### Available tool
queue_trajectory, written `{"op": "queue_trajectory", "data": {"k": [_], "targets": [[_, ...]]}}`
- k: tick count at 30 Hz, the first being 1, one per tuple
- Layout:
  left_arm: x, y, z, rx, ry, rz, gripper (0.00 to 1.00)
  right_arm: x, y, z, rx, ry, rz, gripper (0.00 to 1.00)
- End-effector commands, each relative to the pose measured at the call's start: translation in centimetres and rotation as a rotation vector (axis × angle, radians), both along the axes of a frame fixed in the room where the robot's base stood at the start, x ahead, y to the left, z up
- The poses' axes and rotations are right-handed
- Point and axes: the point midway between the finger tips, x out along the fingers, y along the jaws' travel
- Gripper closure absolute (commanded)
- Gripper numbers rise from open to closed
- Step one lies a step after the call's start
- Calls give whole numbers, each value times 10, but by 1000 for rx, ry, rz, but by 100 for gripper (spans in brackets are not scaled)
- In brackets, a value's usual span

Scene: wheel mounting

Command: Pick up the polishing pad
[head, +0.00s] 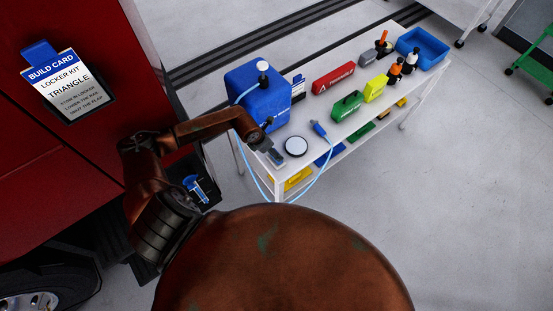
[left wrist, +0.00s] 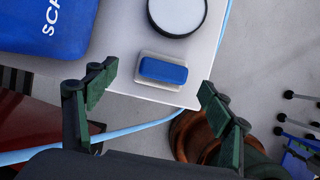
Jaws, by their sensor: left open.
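A small blue block on a pale base (left wrist: 163,70) lies near the corner of the white table top in the left wrist view. A round white disc with a black rim (left wrist: 177,12) lies just beyond it; it also shows in the head view (head: 296,146). I cannot tell for sure which of the two is the polishing pad. My left gripper (left wrist: 158,82) is open and empty, its fingers spread to either side of the blue block and apart from it. In the head view my left gripper (head: 270,153) is over the table's near left corner, left of the disc. My right gripper is not in view.
A large blue container (head: 258,92) stands close behind my left gripper. A blue-tipped tool (head: 318,129) with a light blue hose (head: 327,172) lies near the disc. Coloured boxes, bottles and a blue tray (head: 422,47) fill the far end. A red vehicle (head: 75,150) is at left.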

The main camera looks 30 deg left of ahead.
Motion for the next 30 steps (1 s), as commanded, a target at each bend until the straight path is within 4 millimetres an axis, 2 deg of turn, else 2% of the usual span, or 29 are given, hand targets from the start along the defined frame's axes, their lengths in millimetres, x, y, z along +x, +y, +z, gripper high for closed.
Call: {"op": "queue_trajectory", "data": {"k": [1,8,13,17,26,30], "targets": [[2,-2,-10,-2,1,0,25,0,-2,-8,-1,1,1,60],[5,-6,-24,-5,0,0,25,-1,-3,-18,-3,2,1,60],[6,-11,-50,-6,0,0,25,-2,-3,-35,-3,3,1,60],[12,-13,-64,-5,-1,0,25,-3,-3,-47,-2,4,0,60],[14,-14,-64,-6,-1,0,25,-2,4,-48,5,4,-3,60],[14,-14,-64,-6,-1,0,35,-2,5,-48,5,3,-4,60]]}}
